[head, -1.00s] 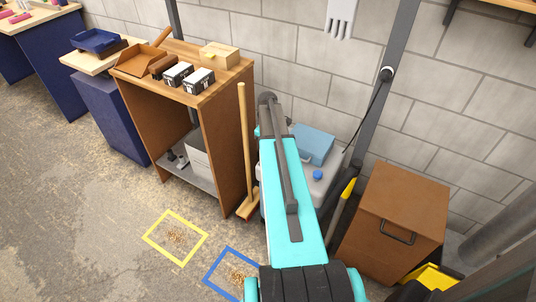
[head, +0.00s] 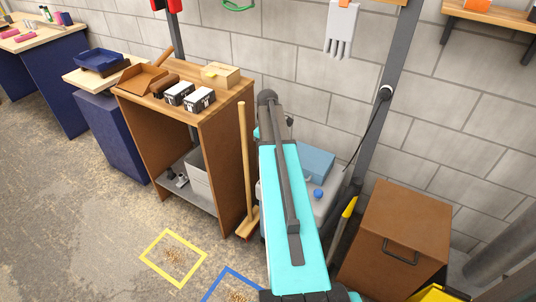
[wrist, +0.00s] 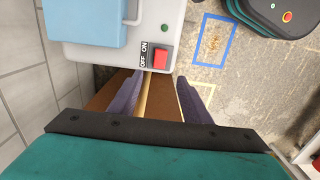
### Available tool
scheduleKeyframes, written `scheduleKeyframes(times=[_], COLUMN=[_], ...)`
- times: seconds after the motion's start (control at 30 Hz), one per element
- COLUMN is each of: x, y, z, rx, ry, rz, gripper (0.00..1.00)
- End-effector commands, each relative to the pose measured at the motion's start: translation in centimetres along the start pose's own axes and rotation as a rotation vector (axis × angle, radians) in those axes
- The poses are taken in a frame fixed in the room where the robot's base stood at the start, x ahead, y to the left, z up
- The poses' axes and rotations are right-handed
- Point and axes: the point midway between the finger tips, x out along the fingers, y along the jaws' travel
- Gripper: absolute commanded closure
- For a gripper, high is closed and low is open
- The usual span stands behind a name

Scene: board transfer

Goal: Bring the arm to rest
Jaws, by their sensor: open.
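My teal arm (head: 290,220) reaches up the middle of the head view, in front of a grey machine. Its gripper end is hidden in that view. In the wrist view my gripper (wrist: 160,92) is open, its two purple fingers well apart with nothing held between them. The grey machine (wrist: 105,58), with a red switch (wrist: 160,56) marked ON and OFF, is just ahead of the fingers in that view. A brown wooden surface shows between and beyond the fingers. I cannot tell the height of the fingers above it.
A wooden workbench (head: 222,98) with small boxes stands left, a broom (head: 244,160) leaning by it. A brown cabinet (head: 400,235) stands right. Yellow (head: 148,265) and blue (head: 225,271) floor squares hold debris. Open floor lies at the left.

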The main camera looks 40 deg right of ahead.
Motion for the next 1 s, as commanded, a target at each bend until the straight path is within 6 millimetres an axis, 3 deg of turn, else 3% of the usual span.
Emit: scheduleKeyframes(times=[0.37, 0.57, 0.67, 0.8, 1.0], x=[0.0, 0.8, 2.6, 6.3, 11.8], y=[-0.1, -1.7, -3.8, -8.4, -15.6], z=[-0.1, -1.8, -3.3, -5.2, -6.1], rx=[-0.002, -0.035, -0.073, -0.139, -0.230], ry=[0.000, -0.006, -0.022, -0.060, -0.121], rz=[0.000, -0.008, -0.029, -0.073, -0.135], gripper=[0.56, 0.56, 0.56, 0.56, 0.56])
